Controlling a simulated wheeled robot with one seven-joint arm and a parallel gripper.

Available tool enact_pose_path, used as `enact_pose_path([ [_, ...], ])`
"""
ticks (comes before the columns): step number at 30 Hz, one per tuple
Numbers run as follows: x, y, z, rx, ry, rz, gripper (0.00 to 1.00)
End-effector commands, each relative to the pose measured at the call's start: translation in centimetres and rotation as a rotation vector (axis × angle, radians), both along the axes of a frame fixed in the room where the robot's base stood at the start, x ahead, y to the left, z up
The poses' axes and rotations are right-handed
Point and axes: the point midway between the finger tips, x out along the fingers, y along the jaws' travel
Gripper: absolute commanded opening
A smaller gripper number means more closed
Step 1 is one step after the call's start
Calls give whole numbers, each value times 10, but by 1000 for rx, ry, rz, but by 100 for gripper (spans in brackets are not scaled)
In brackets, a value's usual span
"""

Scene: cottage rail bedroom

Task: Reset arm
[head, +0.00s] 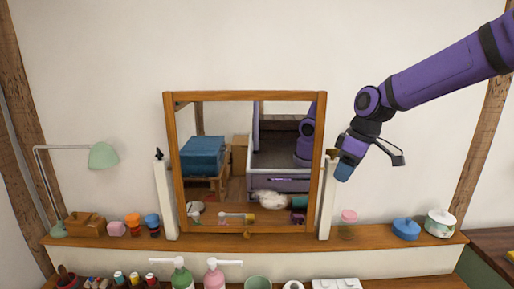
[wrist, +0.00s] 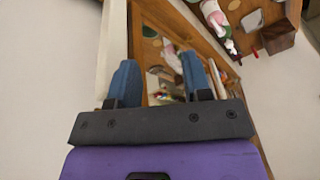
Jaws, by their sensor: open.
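My gripper (head: 345,168) hangs at the end of my purple arm, to the right of the mirror (head: 247,96) and above the shelf (head: 275,238). Its blue fingertips point down in the head view. In the wrist view the two blue fingers of my gripper (wrist: 160,85) stand apart with nothing held between them. The mirror's wooden frame and the shelf show behind and beyond the fingers there.
A pink-lidded jar (head: 348,216), a blue round container (head: 406,229) and a white lidded pot (head: 440,223) stand on the shelf's right side. A green lamp (head: 102,156) and wooden box (head: 85,224) are at left. Pump bottles (head: 183,275) stand in front. The wall above is clear.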

Motion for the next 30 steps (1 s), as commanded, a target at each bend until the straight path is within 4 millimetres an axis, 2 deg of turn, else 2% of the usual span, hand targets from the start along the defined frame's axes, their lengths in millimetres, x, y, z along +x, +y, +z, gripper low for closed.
enact_pose_path([
  [7, -48, -1, -2, -198, 24, -157, 45],
  [15, -104, -16, 23, -317, -31, -374, 45],
  [23, -166, -34, 57, -319, -124, -596, 45],
  [30, -228, -52, 81, -210, -204, -791, 45],
])
